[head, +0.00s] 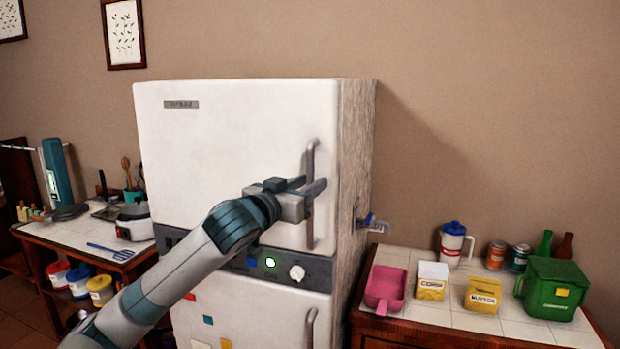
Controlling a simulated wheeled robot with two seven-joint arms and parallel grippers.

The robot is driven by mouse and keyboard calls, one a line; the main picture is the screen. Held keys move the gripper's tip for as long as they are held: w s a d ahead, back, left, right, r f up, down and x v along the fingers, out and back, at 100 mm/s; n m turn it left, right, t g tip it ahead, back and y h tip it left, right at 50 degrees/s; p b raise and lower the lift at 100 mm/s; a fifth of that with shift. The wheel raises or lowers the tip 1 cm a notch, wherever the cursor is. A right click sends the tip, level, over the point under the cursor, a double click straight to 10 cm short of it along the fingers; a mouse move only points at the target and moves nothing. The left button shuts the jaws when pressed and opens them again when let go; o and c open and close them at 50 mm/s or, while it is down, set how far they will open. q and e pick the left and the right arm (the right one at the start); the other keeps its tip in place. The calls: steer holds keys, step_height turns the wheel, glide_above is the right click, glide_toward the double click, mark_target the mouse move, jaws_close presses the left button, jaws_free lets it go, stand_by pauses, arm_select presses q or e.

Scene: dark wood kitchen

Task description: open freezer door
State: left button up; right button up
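The white fridge-freezer (225,130) stands in the middle of the head view. Its upper door is closed, with a vertical grey handle (311,155) near its right edge. My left gripper (314,192) is at the lower half of this handle, its fingers on either side of the bar. Whether the fingers press on the bar is too small to tell. The lower door has its own grey handle (311,328). A dark control strip (240,262) with a green light and a white knob lies between the doors. My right gripper is not in view.
A tiled counter (420,325) on the right holds a pink scoop (386,288), a butter box (483,295), a green bin (553,288) and a blue-lidded jug (453,243). Another counter (70,238) with utensils stands on the left. A blue-and-grey item (372,223) sticks out from the fridge's right side.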

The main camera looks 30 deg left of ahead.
arm_select(q)
steer(key=shift+w, duration=0.5)
jaws_close()
steer(key=shift+f, duration=0.1)
